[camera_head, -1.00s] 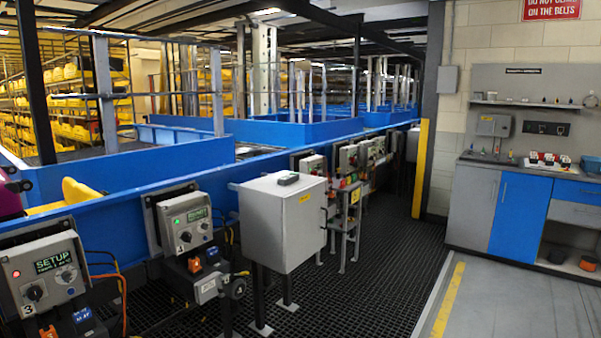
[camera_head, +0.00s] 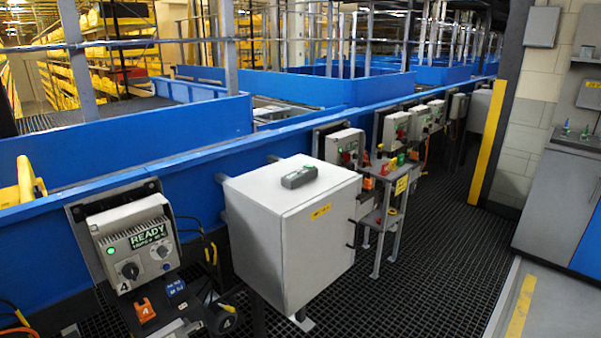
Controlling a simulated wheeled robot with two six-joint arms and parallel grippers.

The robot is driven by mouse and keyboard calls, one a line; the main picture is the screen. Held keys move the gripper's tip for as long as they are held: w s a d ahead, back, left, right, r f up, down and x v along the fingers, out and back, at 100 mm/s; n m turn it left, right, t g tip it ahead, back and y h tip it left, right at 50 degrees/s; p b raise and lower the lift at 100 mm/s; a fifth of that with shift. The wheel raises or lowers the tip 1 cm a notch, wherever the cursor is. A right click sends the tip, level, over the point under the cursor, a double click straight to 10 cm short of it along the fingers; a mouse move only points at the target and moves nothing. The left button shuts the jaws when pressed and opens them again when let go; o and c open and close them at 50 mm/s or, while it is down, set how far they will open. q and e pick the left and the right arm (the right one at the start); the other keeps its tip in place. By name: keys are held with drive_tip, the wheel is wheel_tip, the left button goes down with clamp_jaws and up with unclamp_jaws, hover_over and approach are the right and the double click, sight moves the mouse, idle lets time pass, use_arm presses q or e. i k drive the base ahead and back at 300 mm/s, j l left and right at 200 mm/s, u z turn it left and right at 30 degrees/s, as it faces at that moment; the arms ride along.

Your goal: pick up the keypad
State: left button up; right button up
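Nothing touches the keypad apart from the cabinet top. Neither of my grippers shows in this view.
A control box reading READY (camera_head: 138,241) is mounted left of the cabinet. A small stand with coloured buttons (camera_head: 390,190) is right of it. The blue conveyor wall (camera_head: 130,143) runs behind. Black grated floor (camera_head: 440,215) lies open at right, by a yellow post (camera_head: 487,140).

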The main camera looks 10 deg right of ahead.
sight(298, 178)
drive_tip(key=i+l+z, duration=0.2)
drive_tip(key=i, duration=0.25)
drive_tip(key=u, duration=0.2)
drive_tip(key=i+l+u, duration=0.15)
drive_tip(key=u, duration=0.2)
drive_tip(key=i+l+u, duration=0.15)
drive_tip(key=l+u, duration=0.2)
drive_tip(key=i+l+u, duration=0.1)
drive_tip(key=l+u, duration=0.25)
